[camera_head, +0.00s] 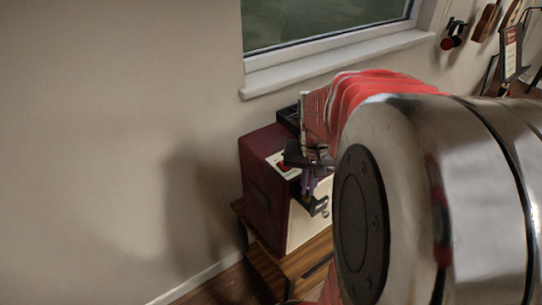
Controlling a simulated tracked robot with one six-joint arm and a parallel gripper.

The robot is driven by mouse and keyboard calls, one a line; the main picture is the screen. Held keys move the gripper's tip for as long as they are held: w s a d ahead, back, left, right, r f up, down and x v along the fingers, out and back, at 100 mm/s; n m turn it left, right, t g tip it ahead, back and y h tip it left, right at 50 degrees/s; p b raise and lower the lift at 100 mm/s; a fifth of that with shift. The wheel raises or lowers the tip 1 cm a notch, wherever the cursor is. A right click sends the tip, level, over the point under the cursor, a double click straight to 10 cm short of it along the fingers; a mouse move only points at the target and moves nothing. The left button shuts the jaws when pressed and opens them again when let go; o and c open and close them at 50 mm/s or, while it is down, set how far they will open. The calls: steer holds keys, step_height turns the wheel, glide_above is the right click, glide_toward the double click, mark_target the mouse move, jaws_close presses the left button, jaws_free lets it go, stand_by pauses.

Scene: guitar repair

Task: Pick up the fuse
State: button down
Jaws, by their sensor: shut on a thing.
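My gripper (308,158) is over the top of a dark red box-shaped cabinet (262,195), close to its right edge. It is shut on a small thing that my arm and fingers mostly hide. I cannot make out whether that thing is the fuse. No fuse can be picked out clearly anywhere else in view. A small purple part (308,184) shows just below the fingers, with a dark clip-like piece (314,205) under it against the cabinet's pale front.
A white and red card (283,164) lies on the cabinet top, with a black tray-like object (289,117) behind it. The cabinet stands on a wooden stand (275,270) by the wall. A window sill (330,66) is above. My arm blocks the right side.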

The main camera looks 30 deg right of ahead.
mark_target(308, 189)
step_height(308, 189, up, 9)
steer(key=shift+r, duration=0.15)
stand_by(0.8)
